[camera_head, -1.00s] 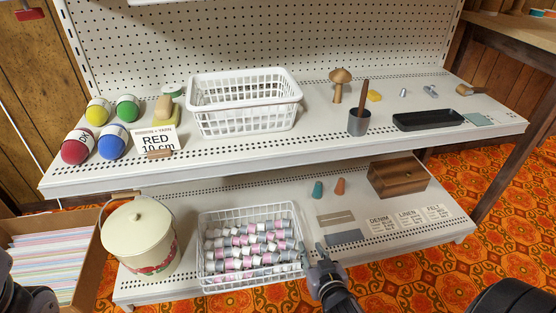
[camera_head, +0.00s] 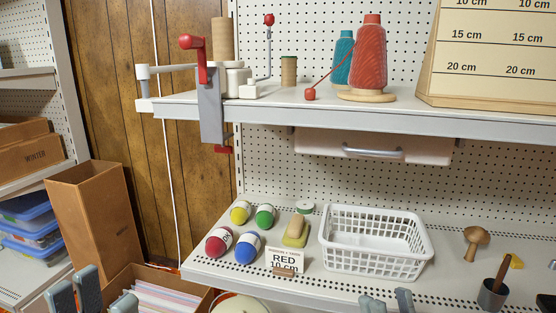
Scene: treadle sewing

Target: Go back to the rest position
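My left gripper (camera_head: 92,290) is at the bottom left edge, in front of the cardboard boxes. Its grey fingers stand apart with nothing seen between them. My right gripper (camera_head: 388,301) is at the bottom edge, right of centre, in front of the shelf edge below the white basket (camera_head: 376,265). Its two grey fingertips point up with a gap between them and hold nothing visible. The rest of both grippers is cut off by the frame.
An upper shelf (camera_head: 290,112) holds a clamped winder (camera_head: 205,70) and thread cones. A tall cardboard box (camera_head: 95,220) stands left.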

